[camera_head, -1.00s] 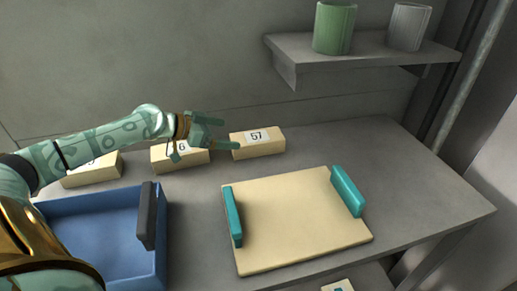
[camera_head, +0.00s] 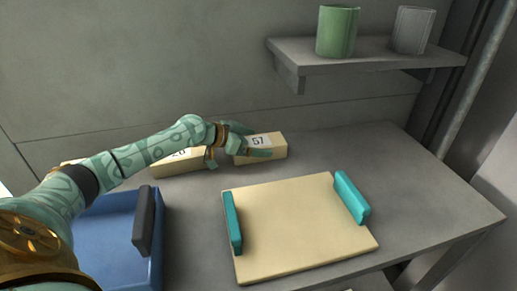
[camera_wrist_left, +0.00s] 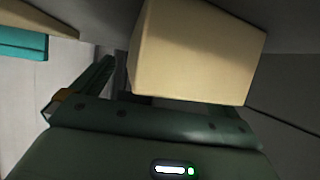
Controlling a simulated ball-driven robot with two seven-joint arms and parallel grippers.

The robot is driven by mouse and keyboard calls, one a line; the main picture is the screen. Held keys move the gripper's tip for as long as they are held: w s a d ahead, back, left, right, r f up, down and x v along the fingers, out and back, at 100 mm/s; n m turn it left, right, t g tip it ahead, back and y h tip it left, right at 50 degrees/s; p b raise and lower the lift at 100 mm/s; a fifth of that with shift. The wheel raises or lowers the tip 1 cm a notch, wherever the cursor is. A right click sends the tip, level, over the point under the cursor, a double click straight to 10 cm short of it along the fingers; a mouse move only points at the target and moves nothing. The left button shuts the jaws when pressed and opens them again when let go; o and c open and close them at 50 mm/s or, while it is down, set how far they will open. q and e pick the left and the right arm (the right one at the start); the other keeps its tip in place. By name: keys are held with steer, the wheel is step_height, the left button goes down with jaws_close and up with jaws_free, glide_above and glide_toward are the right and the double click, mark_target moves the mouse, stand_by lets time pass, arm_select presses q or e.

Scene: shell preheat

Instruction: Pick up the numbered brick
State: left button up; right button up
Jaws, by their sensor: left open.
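A cream brick with the label 57 (camera_head: 277,143) lies at the back of the grey table. My left gripper (camera_head: 258,142) is open at the left end of this brick, with one finger on its far side and one on its near side. In the left wrist view the brick (camera_wrist_left: 195,50) fills the space in front of the palm, and one finger shows to its left; the other is hidden. I cannot tell if the fingers touch it. A second cream brick (camera_head: 178,165) lies to the left, its label partly hidden by my arm. My right gripper is not in view.
A cream board with teal handles (camera_head: 300,225) lies in front of the brick. A blue bin with a dark handle (camera_head: 110,240) stands front left. A wall shelf (camera_head: 370,55) holds a green cup (camera_head: 337,32) and a grey cup (camera_head: 413,30). The table's right side is clear.

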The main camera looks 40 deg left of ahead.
arm_select(q)
steer(key=c, duration=1.5)
steer(key=shift+o, duration=0.2)
